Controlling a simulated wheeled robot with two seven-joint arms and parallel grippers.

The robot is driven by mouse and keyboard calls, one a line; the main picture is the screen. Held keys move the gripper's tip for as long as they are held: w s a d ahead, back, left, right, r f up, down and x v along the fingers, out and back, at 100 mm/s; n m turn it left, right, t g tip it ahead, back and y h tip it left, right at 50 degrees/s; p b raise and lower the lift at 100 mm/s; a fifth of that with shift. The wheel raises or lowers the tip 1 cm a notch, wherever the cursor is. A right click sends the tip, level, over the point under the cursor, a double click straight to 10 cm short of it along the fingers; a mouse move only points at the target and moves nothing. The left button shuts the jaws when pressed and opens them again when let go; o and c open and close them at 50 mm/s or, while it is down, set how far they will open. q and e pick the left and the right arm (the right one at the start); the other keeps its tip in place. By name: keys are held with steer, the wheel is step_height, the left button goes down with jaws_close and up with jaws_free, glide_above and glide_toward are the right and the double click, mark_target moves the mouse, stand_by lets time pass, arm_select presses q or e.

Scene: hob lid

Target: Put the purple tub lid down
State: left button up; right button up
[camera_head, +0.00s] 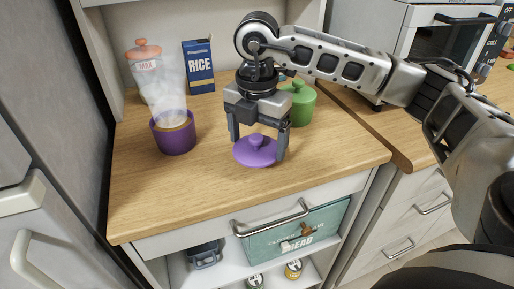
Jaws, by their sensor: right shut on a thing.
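The purple tub lid (254,152) is a round disc with a small knob on top, low over or on the wooden counter (325,165); I cannot tell whether it touches the wood. My right gripper (258,149) points down, its two fingers on either side of the lid, shut on it. The purple tub (174,138) stands open to the left, with pale steam or vapour rising from it. My left gripper is not in view.
A blue rice box (198,66) and a jar with an orange lid (146,72) stand at the back. A green lidded pot (300,103) stands behind my gripper. The counter's front left is clear.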

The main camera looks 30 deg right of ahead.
mark_target(257, 147)
steer(key=shift+f, duration=1.6)
steer(key=shift+f, duration=0.2)
steer(key=o, duration=0.8)
steer(key=shift+r, duration=0.1)
step_height(257, 147, up, 12)
steer(key=shift+r, duration=0.15)
